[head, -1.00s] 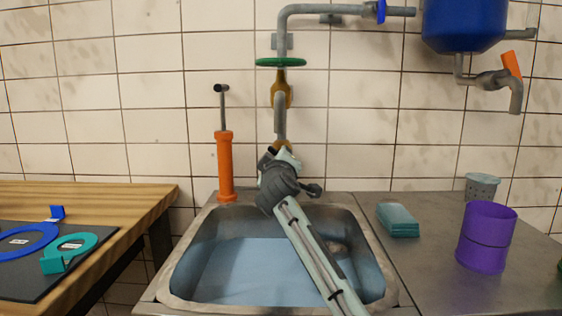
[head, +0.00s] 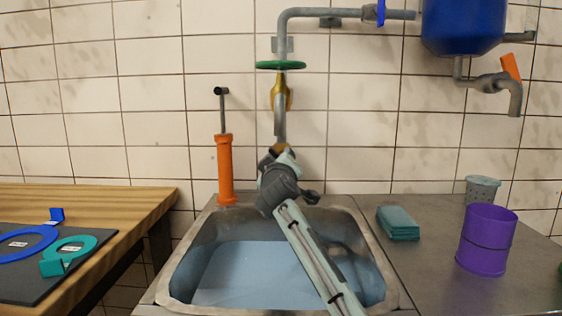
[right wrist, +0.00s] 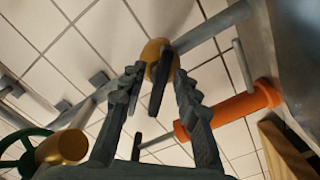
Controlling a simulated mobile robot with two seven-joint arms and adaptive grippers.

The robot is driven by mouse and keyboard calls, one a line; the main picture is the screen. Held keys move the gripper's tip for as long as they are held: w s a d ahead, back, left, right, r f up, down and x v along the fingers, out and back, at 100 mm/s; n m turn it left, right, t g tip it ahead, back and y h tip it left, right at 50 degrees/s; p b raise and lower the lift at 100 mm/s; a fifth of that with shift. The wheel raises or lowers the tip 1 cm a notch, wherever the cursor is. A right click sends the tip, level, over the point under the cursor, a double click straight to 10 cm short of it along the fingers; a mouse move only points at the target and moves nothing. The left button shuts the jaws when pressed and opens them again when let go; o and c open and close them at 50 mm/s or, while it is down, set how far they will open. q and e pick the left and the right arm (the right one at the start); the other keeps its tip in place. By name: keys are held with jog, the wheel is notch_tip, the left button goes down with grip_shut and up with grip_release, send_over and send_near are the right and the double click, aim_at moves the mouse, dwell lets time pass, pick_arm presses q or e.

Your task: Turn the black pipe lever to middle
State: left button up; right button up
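The black lever (right wrist: 158,88) is in the right wrist view, in front of a brass-coloured round fitting (right wrist: 157,56) on a grey pipe. My right gripper (right wrist: 158,78) has its two fingers apart, one on each side of the lever, with gaps between finger and lever. In the head view my right gripper (head: 281,158) is at the lower end of the vertical grey pipe (head: 280,124), above the sink's back edge. It covers most of the lower brass fitting there, and I cannot make out the lever behind it. My left gripper is not in view.
A green handwheel (head: 280,65) and brass valve body (head: 281,92) sit higher on the pipe. An orange pump (head: 225,168) stands left of my gripper. The sink (head: 182,282) is below. A sponge (head: 398,223) and purple cup (head: 486,240) are on the right counter.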

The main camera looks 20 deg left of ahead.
jog(key=v, duration=1.2)
dwell(0.3)
